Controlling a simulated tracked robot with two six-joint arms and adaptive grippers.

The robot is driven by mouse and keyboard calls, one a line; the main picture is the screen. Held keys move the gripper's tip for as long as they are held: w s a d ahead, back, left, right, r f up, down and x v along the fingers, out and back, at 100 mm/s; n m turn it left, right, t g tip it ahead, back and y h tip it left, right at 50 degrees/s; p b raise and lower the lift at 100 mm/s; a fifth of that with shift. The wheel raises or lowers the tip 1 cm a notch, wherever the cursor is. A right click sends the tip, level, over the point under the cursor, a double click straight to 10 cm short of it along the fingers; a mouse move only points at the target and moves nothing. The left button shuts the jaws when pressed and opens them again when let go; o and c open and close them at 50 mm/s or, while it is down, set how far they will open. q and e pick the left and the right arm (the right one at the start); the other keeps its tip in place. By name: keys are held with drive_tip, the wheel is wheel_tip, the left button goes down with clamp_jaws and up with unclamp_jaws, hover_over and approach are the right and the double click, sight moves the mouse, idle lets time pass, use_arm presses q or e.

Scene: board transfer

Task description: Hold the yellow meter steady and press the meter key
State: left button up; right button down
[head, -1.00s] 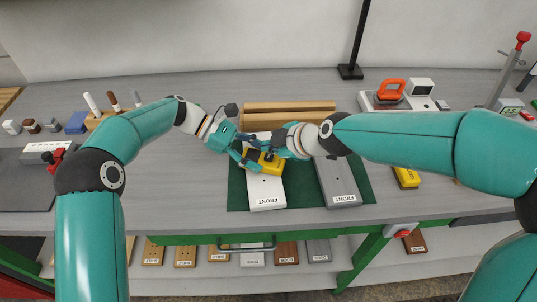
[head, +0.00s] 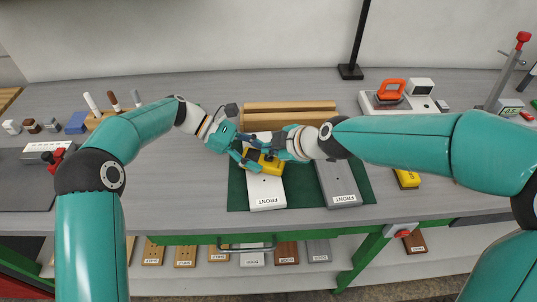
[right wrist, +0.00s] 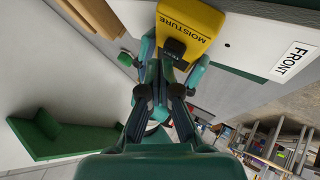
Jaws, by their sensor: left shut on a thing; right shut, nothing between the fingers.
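The yellow meter (head: 268,168), marked MOISTURE, is at the white board (head: 266,193) labelled FRONT. My left gripper (head: 249,158) is shut on the meter from the left. My right gripper (head: 269,149) is shut and empty, with its fingertips at the meter from the right. In the right wrist view, the meter (right wrist: 190,22) shows a dark key (right wrist: 174,48) on its face. The closed right fingertips (right wrist: 171,64) are right by the key. I cannot tell whether they touch it or whether it is pressed down.
A grey board (head: 338,184), also labelled FRONT, lies to the right on the green mat (head: 300,198). Wooden bars (head: 290,107) lie behind the boards. Another yellow item (head: 407,179) lies under my right forearm.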

sight(271, 157)
drive_tip(key=shift+f, duration=0.55)
idle(0.5)
drive_tip(key=shift+r, duration=0.95)
drive_tip(key=shift+r, duration=2.55)
use_arm(q)
drive_tip(key=o, duration=0.9)
drive_tip(key=shift+o, duration=0.2)
